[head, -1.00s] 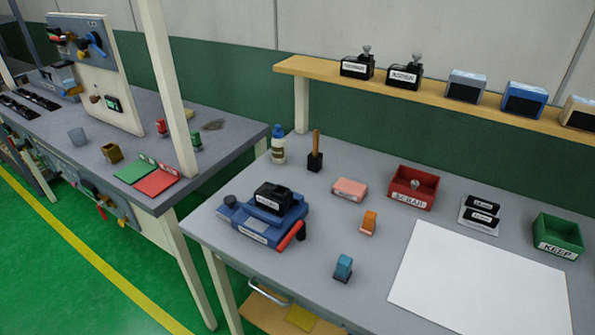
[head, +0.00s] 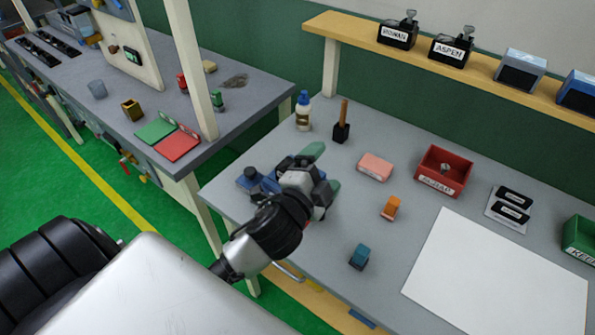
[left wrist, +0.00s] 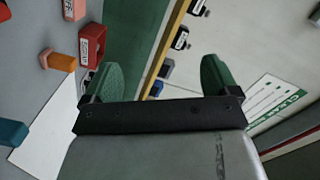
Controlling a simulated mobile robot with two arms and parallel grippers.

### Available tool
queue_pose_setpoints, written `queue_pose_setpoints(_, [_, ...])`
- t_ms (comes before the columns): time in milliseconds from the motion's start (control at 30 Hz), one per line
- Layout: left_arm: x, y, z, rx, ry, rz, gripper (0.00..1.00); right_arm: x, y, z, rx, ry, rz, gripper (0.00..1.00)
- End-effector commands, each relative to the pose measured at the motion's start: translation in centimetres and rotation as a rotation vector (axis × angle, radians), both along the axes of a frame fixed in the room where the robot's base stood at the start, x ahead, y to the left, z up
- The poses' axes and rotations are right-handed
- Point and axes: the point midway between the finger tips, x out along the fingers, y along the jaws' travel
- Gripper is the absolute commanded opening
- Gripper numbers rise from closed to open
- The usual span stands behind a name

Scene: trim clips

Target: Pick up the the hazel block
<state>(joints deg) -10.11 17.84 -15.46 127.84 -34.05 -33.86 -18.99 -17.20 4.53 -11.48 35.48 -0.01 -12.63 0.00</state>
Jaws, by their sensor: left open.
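I cannot read the word hazel on any label, so I cannot tell which block is the hazel block. Two black blocks with white labels and knobs stand on the wooden shelf in the head view; the right one (head: 451,49) reads ASPEN, and the left one (head: 397,36) is hard to read. My left gripper (head: 322,172) is open over the blue fixture (head: 250,181), which it largely hides. The black labelled block seen earlier on that fixture is hidden now. In the left wrist view the green fingers of the gripper (left wrist: 160,80) are spread with nothing between them.
On the grey table stand a white bottle (head: 303,112), a wooden-handled tool (head: 342,125), a pink block (head: 375,167), an orange stamp (head: 390,207), a teal stamp (head: 359,257), a red bin (head: 443,172) and a white sheet (head: 500,278). The table's front middle is fairly clear.

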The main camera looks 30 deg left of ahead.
Motion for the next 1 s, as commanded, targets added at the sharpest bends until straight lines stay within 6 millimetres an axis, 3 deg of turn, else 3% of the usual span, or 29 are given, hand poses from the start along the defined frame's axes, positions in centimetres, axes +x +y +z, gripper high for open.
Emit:
queue_pose_setpoints(33, [1.4, -1.1, 2.3, 0.135, -0.132, -0.072, 0.89, -0.1, 0.0, 0.0, 0.0, 0.001, 0.0, 0.0])
queue_pose_setpoints(100, [2.5, -3.3, 5.0, 0.345, -0.316, -0.181, 0.89, -0.1, 0.0, 0.0, 0.0, 0.002, 0.0, 0.0])
queue_pose_setpoints(200, [3.1, -6.7, 7.6, 0.662, -0.565, -0.344, 0.89, -0.1, 0.0, 0.0, 0.0, 0.002, 0.0, 0.0])
queue_pose_setpoints(300, [3.1, -9.7, 8.1, 0.991, -0.784, -0.518, 0.89, -0.1, 0.0, 0.0, 0.0, 0.001, 0.0, 0.0])
queue_pose_setpoints(433, [3.1, -11.8, 5.9, 1.427, -1.012, -0.775, 0.89, -0.1, -0.1, 0.0, -0.001, 0.001, 0.0, 0.0])
queue_pose_setpoints(567, [3.9, -10.2, 2.0, 1.848, -1.146, -1.092, 0.89, 0.0, -0.1, 0.0, -0.001, 0.0, 0.0, 0.0])
queue_pose_setpoints(667, [5.0, -6.3, -0.7, 2.134, -1.159, -1.389, 0.89, 0.0, -0.1, 0.0, -0.001, 0.0, 0.0, 0.0])
queue_pose_setpoints(767, [6.2, -0.7, -2.1, 2.343, -1.082, -1.724, 0.89, 0.0, -0.1, 0.0, -0.001, 0.0, 0.0, 0.0])
queue_pose_setpoints(800, [6.5, 1.6, -2.3, -2.307, 0.992, 1.787, 0.89, 0.0, -0.1, 0.0, -0.001, -0.001, 0.0, 0.0])
queue_pose_setpoints(900, [6.8, 6.8, -1.8, -2.112, 0.755, 1.844, 0.89, 0.0, -0.1, 0.0, -0.001, -0.001, 0.0, 0.0])
queue_pose_setpoints(1000, [6.7, 10.3, -0.9, -1.981, 0.605, 1.893, 0.89, 0.1, -0.1, 0.0, -0.001, -0.001, 0.0, 0.0])
